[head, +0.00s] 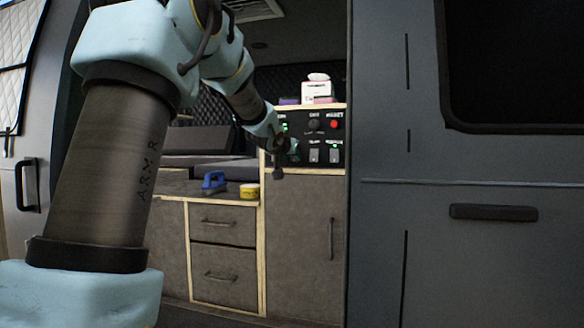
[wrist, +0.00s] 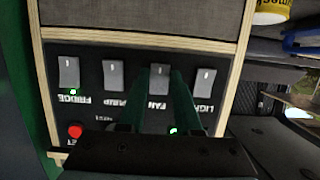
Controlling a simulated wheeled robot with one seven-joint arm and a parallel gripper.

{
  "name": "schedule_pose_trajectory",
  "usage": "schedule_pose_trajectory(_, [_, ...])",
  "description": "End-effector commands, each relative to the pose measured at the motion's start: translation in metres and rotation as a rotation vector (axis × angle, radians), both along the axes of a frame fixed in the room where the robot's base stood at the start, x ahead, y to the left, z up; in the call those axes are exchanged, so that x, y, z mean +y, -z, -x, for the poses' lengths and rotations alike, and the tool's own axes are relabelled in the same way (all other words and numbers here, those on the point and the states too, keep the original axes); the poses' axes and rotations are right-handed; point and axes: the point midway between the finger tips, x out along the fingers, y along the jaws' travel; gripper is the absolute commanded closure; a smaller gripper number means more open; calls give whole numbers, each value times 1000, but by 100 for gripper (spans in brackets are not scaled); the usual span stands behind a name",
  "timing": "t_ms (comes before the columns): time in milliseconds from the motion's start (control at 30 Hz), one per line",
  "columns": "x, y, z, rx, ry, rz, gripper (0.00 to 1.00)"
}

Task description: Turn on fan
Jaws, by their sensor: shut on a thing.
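The black switch panel (head: 325,128) is on the cabinet inside the van's open side door. In the wrist view, where the panel appears upside down, a row of grey rocker switches is labelled, including FRIDGE (wrist: 69,72), FAN and LIGHT (wrist: 197,77). The FAN switch (wrist: 159,78) sits between the two dark green fingers of my gripper (wrist: 161,85), which is shut on it. A green lamp is lit by the FRIDGE switch. In the head view my gripper (head: 294,152) is at the panel's lower left.
A red button (head: 334,124) and a dark knob (head: 314,124) are on the panel above the switches. A tissue box (head: 317,90) stands on top. A blue brush-like thing (head: 214,182) and a yellow tape roll (head: 250,191) lie on the lower counter at left. The van's door (head: 465,255) bounds the right.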

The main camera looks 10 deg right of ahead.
Motion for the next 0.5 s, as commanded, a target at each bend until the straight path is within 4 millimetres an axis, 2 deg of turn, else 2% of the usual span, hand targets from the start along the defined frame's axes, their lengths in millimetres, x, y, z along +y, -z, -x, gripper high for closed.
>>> schedule_pose_trajectory(33, [-3,8,1,-14,4,9,100])
schedule_pose_trajectory(500, [-3,7,1,-117,6,65,100])
